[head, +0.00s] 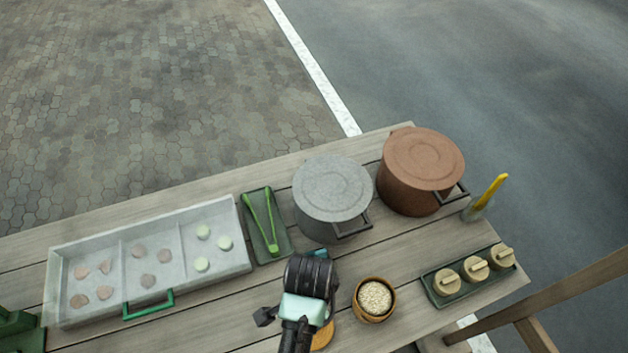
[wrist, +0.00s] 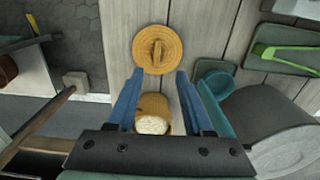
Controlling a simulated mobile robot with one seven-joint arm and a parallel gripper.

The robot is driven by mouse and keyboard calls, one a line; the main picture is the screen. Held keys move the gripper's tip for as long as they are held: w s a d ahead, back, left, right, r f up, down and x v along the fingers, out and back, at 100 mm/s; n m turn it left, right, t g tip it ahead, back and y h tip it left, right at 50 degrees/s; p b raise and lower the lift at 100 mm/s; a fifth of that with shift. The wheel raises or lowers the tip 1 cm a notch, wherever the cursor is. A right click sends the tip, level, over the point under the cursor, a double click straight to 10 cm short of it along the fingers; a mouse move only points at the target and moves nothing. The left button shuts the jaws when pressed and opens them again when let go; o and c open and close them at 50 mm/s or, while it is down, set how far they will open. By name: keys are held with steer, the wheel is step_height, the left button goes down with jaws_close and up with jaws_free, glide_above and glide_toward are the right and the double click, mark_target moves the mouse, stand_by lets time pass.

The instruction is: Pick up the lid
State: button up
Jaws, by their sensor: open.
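A round orange-brown wooden lid (wrist: 157,50) with a raised handle lies flat on the table in the wrist view. In the head view only a sliver of it (head: 322,338) shows, the rest hidden by my arm. A wooden cup of pale grain (head: 375,299) stands to its right in the head view. The cup also shows in the wrist view (wrist: 152,116), between my fingers in the picture. My gripper (wrist: 156,74) is open and empty, its blue fingertips just short of the lid in the picture. I cannot tell its height above the lid.
A grey pot (head: 332,190) and a brown pot (head: 422,165) stand behind. Green tongs (head: 262,222) lie on a tray. A sectioned metal tray (head: 118,262) is at left. A teal object (wrist: 216,74) is beside the lid. A green tray (head: 440,290) holds handled pieces.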

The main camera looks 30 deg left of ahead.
step_height(320, 180, down, 4)
steer(key=shift+f, duration=0.2)
steer(key=shift+w+d+f, duration=0.1)
steer(key=shift+d+f, duration=0.1)
steer(key=shift+f, duration=1.1)
steer(key=shift+d+f, duration=0.2)
steer(key=shift+f, duration=1.1)
jaws_close()
